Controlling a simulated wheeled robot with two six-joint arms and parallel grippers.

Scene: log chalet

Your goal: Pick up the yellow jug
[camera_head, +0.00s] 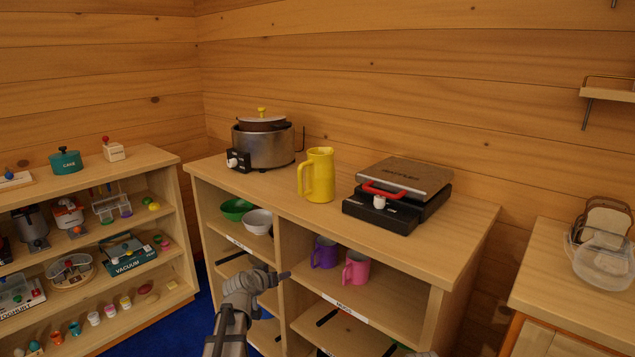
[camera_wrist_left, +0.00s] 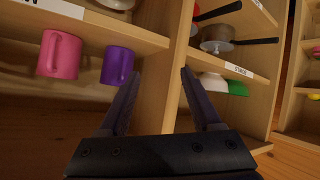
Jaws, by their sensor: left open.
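The yellow jug (camera_head: 319,175) stands upright on top of the wooden shelf unit (camera_head: 420,240), between a metal cooker and a black grill. Its handle points left. My left gripper (camera_head: 285,274) is in front of the unit, below and in front of the jug, apart from it. In the left wrist view the left gripper (camera_wrist_left: 158,80) is open and empty, facing the shelves. The jug does not show in that view. My right gripper cannot be made out in the head view.
The metal cooker (camera_head: 263,145) stands left of the jug and the black grill (camera_head: 385,212) with a red handle right of it. A purple mug (camera_head: 324,252), pink mug (camera_head: 356,268) and bowls (camera_head: 237,208) fill the shelf below. A side shelf (camera_head: 150,170) is at left.

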